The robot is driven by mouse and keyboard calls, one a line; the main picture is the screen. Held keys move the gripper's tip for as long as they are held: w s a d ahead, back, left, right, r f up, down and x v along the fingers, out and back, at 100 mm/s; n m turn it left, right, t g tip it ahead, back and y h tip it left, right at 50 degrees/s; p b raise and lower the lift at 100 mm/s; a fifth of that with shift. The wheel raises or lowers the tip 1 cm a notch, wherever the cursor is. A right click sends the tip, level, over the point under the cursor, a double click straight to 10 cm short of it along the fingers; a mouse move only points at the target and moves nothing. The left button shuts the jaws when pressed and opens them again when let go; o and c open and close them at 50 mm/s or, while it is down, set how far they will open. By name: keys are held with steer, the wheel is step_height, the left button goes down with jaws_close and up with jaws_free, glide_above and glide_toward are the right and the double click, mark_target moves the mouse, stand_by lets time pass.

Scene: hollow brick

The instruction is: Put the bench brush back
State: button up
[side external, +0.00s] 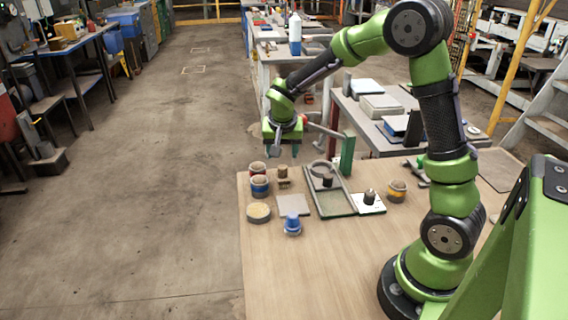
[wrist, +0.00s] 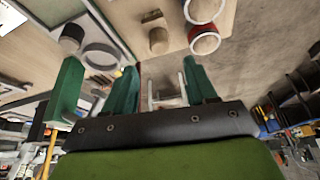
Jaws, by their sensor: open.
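A small brown piece with a rounded top and a wider lower part (side external: 283,178), which looks like the bench brush, stands near the table's far edge. A brown piece (wrist: 158,38) in the wrist view looks like the same thing. My gripper (side external: 282,152) is open and empty, pointing down above and beyond this piece, apart from it. In the wrist view my gripper's green fingers (wrist: 162,88) are spread, with only background between them. A green upright post (side external: 348,155) with a reddish side arm stands right of my gripper. Whether it holds the brush I cannot tell.
The front left is clear.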

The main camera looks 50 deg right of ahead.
steer(key=s+a+r+n+t+y, duration=0.2)
steer(key=s+a+r, duration=0.4)
steer(key=s, duration=0.3)
steer(key=s+a+r+n+t+y, duration=0.2)
steer(key=s+a+r+n+y, duration=0.1)
steer(key=s+a+r, duration=0.4)
steer(key=s+a+n, duration=0.1)
steer(key=s+a, duration=0.1)
steer(key=s, duration=0.1)
steer(key=shift+s+r+n+y, duration=0.2)
steer(key=shift+s+n+y, duration=0.05)
steer(key=shift+n+y, duration=0.05)
